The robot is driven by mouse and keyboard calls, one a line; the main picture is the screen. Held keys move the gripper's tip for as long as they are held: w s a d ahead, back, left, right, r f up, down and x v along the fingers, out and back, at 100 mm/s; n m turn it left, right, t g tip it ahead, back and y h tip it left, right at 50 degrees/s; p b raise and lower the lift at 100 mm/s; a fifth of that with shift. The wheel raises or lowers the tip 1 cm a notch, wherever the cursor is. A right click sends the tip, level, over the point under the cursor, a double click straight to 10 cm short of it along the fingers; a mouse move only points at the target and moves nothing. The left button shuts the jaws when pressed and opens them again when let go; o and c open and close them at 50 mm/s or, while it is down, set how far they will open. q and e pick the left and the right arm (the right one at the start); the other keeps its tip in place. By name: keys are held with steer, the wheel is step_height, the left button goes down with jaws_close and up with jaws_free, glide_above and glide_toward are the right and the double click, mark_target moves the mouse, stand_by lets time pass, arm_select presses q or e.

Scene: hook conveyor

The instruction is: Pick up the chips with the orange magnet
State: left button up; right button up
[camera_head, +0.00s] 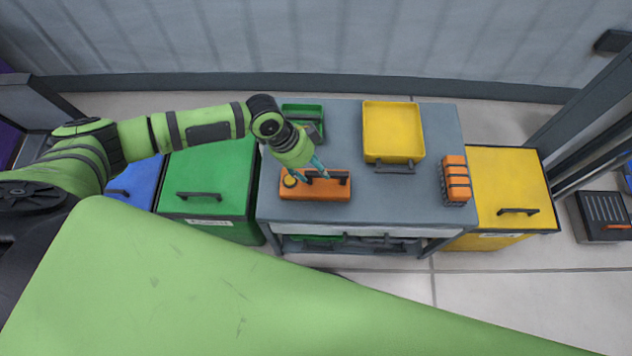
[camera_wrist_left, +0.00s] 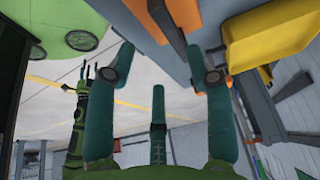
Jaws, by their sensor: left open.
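The orange magnet (camera_head: 310,191) is a long orange block with a black handle and a yellow round knob, lying near the front left of the grey table. My left gripper (camera_head: 310,172) is at its handle, with teal fingers spread. In the left wrist view the open fingers (camera_wrist_left: 160,58) point towards the magnet's orange side (camera_wrist_left: 137,18) and dark handle (camera_wrist_left: 160,16), which lie beyond the tips. I cannot make out any chips. A green arm with a dark gripper (camera_wrist_left: 95,73), likely my right, shows small in the left wrist view; its jaw state is unclear.
The grey table (camera_head: 345,120) also bears a yellow tray (camera_head: 393,130), a green tray (camera_head: 303,110) behind my left gripper and an orange ribbed item (camera_head: 456,178) at its right edge. A green bin (camera_head: 208,178) and a yellow bin (camera_head: 500,180) flank it. The table's middle is clear.

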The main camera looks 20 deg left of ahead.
mark_target(317, 173)
arm_select(q)
steer(key=shift+w+a, duration=0.3)
steer(key=shift+a, duration=0.2)
steer(key=shift+w+a, duration=0.25)
steer(key=shift+a, duration=0.2)
steer(key=shift+w+a+f, duration=0.15)
steer(key=x, duration=0.6)
steer(key=shift+s+d+f, duration=0.3)
jaws_close()
steer(key=shift+w+r, duration=0.15)
